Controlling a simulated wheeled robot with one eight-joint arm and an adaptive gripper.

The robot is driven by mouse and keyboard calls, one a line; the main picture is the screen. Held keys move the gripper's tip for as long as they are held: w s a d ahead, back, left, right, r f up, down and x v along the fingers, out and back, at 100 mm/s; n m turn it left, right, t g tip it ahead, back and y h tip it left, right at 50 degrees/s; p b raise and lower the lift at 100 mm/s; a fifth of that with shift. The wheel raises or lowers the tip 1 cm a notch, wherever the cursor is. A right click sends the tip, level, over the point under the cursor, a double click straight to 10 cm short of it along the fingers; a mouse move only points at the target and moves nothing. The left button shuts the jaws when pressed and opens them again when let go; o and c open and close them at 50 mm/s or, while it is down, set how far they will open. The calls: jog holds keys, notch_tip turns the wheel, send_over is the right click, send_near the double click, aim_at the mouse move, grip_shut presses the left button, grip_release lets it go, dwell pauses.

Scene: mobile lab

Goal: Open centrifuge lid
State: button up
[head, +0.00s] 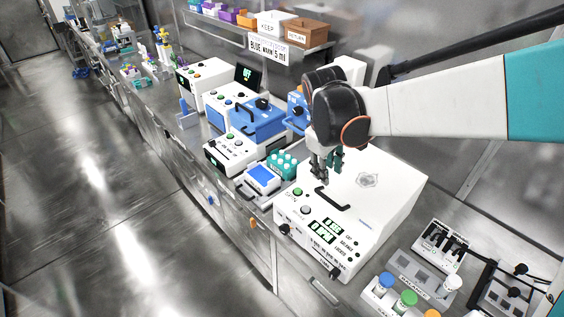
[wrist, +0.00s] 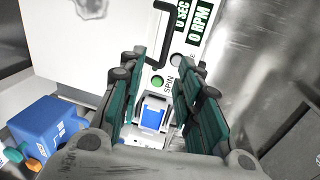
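The centrifuge (head: 390,185) is a large white box with a closed lid and a front panel with green-lit displays. Its black lid handle (head: 333,199) lies near the lid's front edge. In the wrist view the handle (wrist: 160,22) shows at the top, beyond the fingers, beside the panel reading 0 RPM. My gripper (head: 327,177) hangs over the lid just behind and above the handle. In the wrist view my gripper (wrist: 167,85) has its two teal finger pads apart with nothing between them. I cannot tell whether the fingers touch the lid.
A teal tube rack (head: 282,164) and a small device with a blue screen (head: 262,178) stand left of the centrifuge. A blue-lidded machine (head: 258,120) is farther back. A rack with coloured caps (head: 405,300) is at the right front. A shelf with bins (head: 275,25) runs behind.

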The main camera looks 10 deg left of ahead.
aim_at(326, 197)
jog(key=f+b, duration=0.2)
jog(key=f, duration=0.1)
jog(key=f+b, duration=0.2)
jog(key=f, duration=0.2)
jog(key=f+b, duration=0.2)
jog(key=f, duration=0.1)
jog(key=shift+w+d+f+b, duration=0.2)
jog(key=shift+w+d+b, duration=0.1)
jog(key=shift+b, duration=0.1)
grip_shut()
